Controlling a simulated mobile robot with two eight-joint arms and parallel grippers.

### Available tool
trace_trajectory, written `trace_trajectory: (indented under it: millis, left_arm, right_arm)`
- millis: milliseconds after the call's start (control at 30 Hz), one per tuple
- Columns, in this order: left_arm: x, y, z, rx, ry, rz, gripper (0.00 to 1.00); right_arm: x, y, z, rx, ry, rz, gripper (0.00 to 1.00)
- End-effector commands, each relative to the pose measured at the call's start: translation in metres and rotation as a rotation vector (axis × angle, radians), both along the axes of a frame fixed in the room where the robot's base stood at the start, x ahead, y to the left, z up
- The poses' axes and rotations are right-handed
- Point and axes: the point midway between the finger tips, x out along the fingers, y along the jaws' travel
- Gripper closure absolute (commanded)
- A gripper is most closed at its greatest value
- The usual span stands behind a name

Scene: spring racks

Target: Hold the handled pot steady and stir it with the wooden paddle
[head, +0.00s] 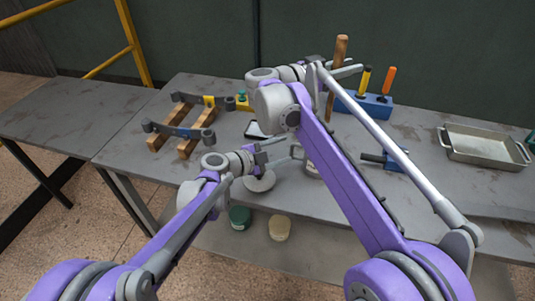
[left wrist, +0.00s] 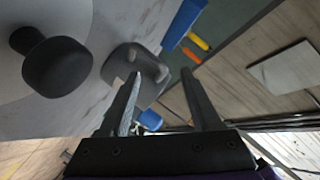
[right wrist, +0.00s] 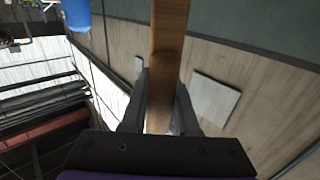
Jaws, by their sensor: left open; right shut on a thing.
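The wooden paddle (head: 340,52) stands nearly upright in my right gripper (head: 333,72), which is shut on it. In the right wrist view the paddle (right wrist: 169,30) runs between the fingers. Its lower end is hidden by my right arm. In the left wrist view a grey part (left wrist: 132,62) lies just beyond the open fingers (left wrist: 161,74); contact cannot be told.
Wooden blocks with grey clamps (head: 185,125) stand at left. A blue tool block (head: 372,104) is behind, a metal tray (head: 484,146) at right. Jars (head: 240,217) are below.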

Motion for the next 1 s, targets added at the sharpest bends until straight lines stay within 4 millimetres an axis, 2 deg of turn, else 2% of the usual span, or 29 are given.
trace_trajectory:
  millis: [200,567,933,1000]
  left_arm:
    - [0.012,-0.019,-0.006,0.001,0.000,-0.001,0.35]
    - [0.015,-0.023,-0.007,0.001,0.000,-0.001,0.35]
    - [0.015,-0.022,-0.007,0.001,0.001,-0.001,1.00]
    - [0.015,-0.022,-0.007,0.002,0.000,0.000,1.00]
  right_arm:
    - [0.000,0.000,0.000,0.000,0.000,0.000,1.00]
    - [0.000,0.000,0.000,0.000,0.000,0.000,1.00]
    - [0.000,0.000,0.000,0.000,0.000,0.000,1.00]
    - [0.000,0.000,0.000,0.000,0.000,0.000,1.00]
